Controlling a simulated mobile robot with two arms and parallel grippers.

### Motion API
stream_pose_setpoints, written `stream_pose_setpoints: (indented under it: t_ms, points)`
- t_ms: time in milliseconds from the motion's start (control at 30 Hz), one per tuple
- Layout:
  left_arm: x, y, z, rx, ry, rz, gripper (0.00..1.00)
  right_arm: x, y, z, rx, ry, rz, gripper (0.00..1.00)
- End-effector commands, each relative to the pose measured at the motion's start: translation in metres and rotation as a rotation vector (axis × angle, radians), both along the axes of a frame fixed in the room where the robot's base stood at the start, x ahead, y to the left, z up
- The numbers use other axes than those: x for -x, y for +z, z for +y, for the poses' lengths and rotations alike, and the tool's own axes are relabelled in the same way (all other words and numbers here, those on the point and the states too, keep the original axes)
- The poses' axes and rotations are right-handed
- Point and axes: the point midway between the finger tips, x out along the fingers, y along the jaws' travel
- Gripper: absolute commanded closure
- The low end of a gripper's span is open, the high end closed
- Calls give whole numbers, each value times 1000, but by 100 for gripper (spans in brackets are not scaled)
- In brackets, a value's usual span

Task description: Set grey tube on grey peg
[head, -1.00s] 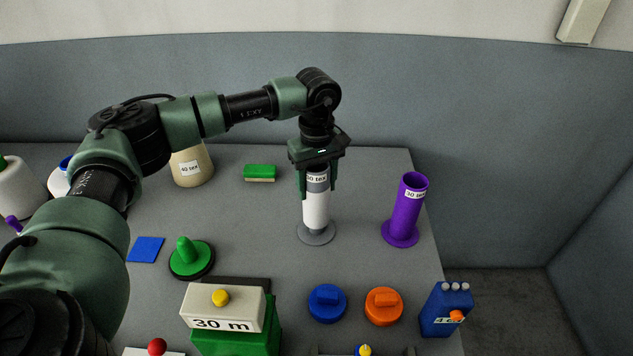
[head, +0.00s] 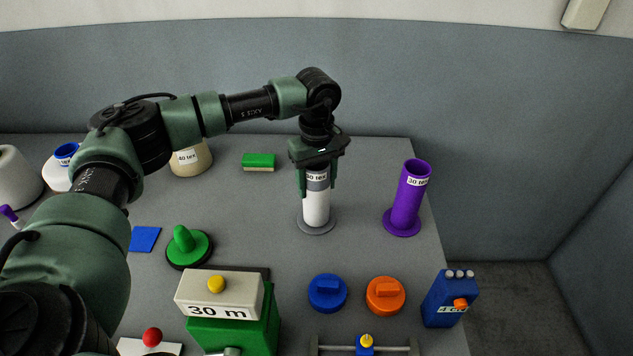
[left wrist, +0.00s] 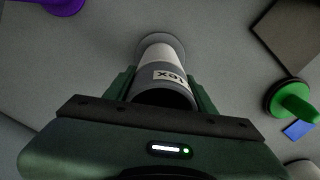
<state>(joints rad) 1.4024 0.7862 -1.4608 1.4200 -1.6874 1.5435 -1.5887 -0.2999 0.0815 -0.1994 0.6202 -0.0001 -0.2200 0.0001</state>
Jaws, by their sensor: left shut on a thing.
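The grey tube (head: 317,183) has a grey upper part with a "30 tex" label and a white lower part. It stands upright between the fingers of my left gripper (head: 318,190), which is shut on its upper part. The left wrist view also shows the tube (left wrist: 159,76) and its dark open top. Its lower end is over the round grey base (head: 316,229) on the table, which also shows in the left wrist view (left wrist: 178,43). Any peg above this base is hidden by the tube. I cannot tell whether the tube touches the base. My right gripper is out of view.
A purple tube (head: 409,195) stands to the right near the table edge. Blue (head: 327,293) and orange (head: 385,295) knobs, a blue box (head: 447,300) and a "30 m" counter (head: 220,297) are in front. A green knob (head: 187,245) is to the left.

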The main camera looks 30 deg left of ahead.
Motion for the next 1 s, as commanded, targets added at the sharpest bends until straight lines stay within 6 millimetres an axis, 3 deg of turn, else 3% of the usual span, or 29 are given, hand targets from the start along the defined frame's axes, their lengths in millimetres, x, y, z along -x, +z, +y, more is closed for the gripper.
stream_pose_setpoints:
  t_ms: [300, 333, 400, 433, 767, 1000]
  points:
    - [0, -6, 0, 0, 0, 0, 86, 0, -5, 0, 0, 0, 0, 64]
    - [0, -6, 0, 0, 0, 0, 43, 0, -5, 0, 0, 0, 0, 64]
    - [0, -5, 0, 0, 0, 0, 23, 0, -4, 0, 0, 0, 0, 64]
    - [0, -5, 0, 0, 0, 0, 20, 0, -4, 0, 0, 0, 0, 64]
    - [0, -4, 0, 0, 0, 0, 20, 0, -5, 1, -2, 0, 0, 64]
    - [-1, 28, 0, 1, -1, -4, 20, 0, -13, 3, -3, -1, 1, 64]
